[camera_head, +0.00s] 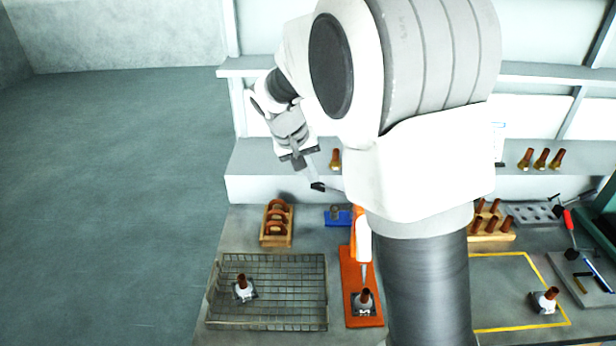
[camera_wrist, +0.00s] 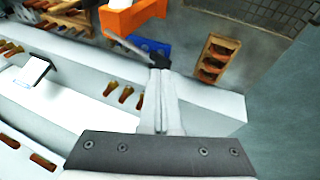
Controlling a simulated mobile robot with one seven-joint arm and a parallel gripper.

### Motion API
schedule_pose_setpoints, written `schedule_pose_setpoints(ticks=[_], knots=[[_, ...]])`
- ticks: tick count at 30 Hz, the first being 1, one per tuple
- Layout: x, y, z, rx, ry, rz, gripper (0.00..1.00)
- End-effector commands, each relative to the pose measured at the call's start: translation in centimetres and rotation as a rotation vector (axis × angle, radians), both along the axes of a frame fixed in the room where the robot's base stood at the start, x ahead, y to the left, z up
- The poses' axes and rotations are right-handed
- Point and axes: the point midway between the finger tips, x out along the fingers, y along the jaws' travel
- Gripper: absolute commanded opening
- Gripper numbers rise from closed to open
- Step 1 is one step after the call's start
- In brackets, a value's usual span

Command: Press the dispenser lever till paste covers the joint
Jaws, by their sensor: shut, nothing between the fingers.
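The dispenser is an orange stand (camera_head: 360,238) with a white body and a thin nozzle pointing down; my arm hides part of it. Under the nozzle, a joint with a copper pipe stub (camera_head: 365,297) on a grey plate stands on the orange base (camera_head: 351,262). No paste can be made out on it. In the wrist view, the dispenser's orange top (camera_wrist: 130,18) has a thin grey lever (camera_wrist: 124,46) reaching toward my fingertips. My gripper (camera_head: 318,186) is shut and empty, its dark tips at the lever's end; I cannot tell whether they touch. It also shows in the wrist view (camera_wrist: 159,72).
A wooden rack (camera_head: 277,222) and a blue block (camera_head: 338,217) stand behind. A yellow-outlined area (camera_head: 490,280) at right holds a joint (camera_head: 546,299). A white shelf (camera_head: 260,187) runs behind.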

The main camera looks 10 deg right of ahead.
Motion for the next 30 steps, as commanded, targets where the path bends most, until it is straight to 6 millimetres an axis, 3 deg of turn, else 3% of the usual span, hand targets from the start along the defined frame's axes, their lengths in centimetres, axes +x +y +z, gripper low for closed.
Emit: schedule_pose_setpoints(ticks=[1,9,15,30], knots=[[0.1,-0.4,1.7,0.0,-0.001,-0.002,0.0],[-1.5,0.9,7.0,0.0,-0.005,0.001,0.0],[-2.2,1.3,9.8,0.001,-0.002,0.001,0.0],[-2.5,1.5,10.6,-0.001,0.001,-0.001,0.0]])
